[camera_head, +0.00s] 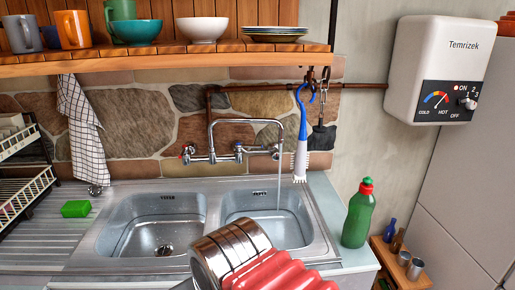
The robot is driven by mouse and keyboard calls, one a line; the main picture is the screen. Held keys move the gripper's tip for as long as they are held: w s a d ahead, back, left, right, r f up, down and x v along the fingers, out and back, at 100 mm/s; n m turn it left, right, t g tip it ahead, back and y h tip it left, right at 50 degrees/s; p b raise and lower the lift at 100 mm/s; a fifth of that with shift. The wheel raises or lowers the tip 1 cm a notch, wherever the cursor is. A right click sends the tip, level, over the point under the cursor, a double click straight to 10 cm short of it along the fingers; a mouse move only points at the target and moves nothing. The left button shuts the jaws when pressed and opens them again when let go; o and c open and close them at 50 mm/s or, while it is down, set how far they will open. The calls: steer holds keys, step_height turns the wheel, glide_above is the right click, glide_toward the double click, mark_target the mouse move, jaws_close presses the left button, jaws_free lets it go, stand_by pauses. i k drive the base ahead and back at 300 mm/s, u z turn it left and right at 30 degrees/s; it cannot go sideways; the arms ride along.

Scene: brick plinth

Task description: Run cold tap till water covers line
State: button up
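The wall tap (213,128) has a long swivel spout that reaches over the right basin (243,200). Its left handle (187,151) has a red mark. The right handle (239,149) shows no colour I can make out. A thin stream of water (279,185) falls from the spout into the right basin. The front of that basin is hidden, and I cannot make out a line or the water level. My arm, a steel cylinder and red bellows, shows at the bottom centre. My gripper's fingers are not visible.
The left basin (152,232) looks empty. A green bottle (358,214) stands right of the sink, and a green sponge (76,208) lies left. A blue-white brush (301,140) hangs near the spout. A wooden shelf (230,64) with crockery overhangs the tap.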

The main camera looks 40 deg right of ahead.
mark_target(238, 146)
steer(key=u, duration=0.8)
steer(key=k, duration=0.7)
steer(key=z, duration=0.55)
steer(key=i, duration=1)
steer(key=z, duration=0.05)
